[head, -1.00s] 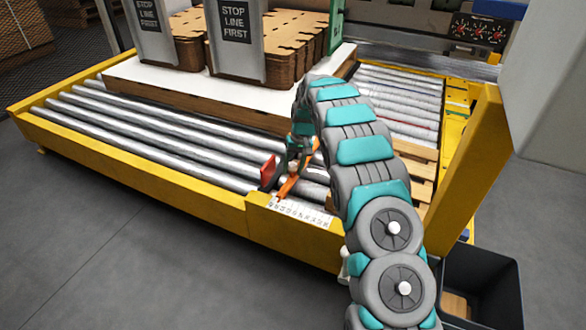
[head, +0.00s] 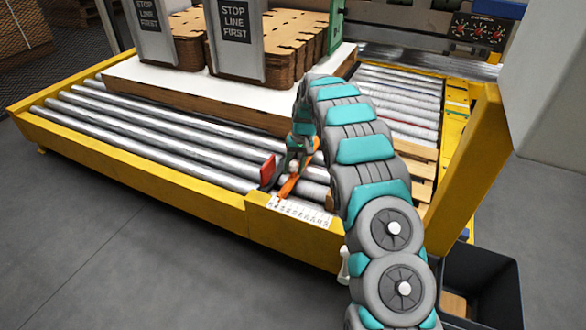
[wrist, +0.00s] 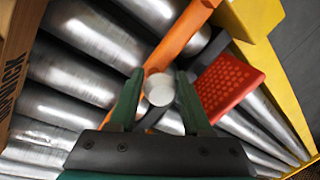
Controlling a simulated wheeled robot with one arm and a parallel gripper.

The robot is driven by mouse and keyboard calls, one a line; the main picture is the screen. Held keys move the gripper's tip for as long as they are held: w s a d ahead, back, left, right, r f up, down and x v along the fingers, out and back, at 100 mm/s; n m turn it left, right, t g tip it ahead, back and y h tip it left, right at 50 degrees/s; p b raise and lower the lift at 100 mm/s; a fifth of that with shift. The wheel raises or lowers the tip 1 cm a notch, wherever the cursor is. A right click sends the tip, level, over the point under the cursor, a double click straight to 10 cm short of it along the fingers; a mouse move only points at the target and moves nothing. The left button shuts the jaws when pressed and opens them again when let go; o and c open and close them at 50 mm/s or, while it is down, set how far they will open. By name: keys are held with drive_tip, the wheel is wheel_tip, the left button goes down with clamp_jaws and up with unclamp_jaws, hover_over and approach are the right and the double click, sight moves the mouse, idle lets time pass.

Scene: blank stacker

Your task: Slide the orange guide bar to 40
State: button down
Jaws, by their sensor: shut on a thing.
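The orange guide bar (head: 289,186) lies across the rollers near the yellow front rail, its near end by the white number scale (head: 300,210). The scale's figures are too small to read. My gripper (wrist: 158,90) is shut on a round pale knob (wrist: 159,89) at the bar, between its two green fingers. In the wrist view the orange bar (wrist: 178,38) runs up and right from the knob. A red perforated plate (wrist: 229,86) stands beside it; the red plate also shows in the head view (head: 268,171). My arm hides part of the bar in the head view.
Metal rollers (head: 150,132) fill the yellow-framed bed (head: 130,172). A white-topped pallet (head: 190,88) with cardboard stacks (head: 285,50) stands behind. A cardboard edge (wrist: 18,55) is close at left in the wrist view. A dark bin (head: 485,280) stands at lower right.

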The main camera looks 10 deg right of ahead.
drive_tip(key=s+d, duration=0.2)
drive_tip(key=d, duration=0.1)
drive_tip(key=s+d+b, duration=0.1)
drive_tip(key=s+d, duration=0.1)
drive_tip(key=shift+d+f, duration=0.15)
drive_tip(key=c, duration=0.7)
unclamp_jaws()
drive_tip(key=o, duration=0.3)
drive_tip(key=shift+d, duration=0.2)
drive_tip(key=shift+o, duration=0.2)
drive_tip(key=shift+r, duration=0.2)
wheel_tip(320, 180, up, 8)
drive_tip(key=d, duration=0.2)
drive_tip(key=shift+s+f, duration=0.25)
drive_tip(key=shift+s, duration=0.1)
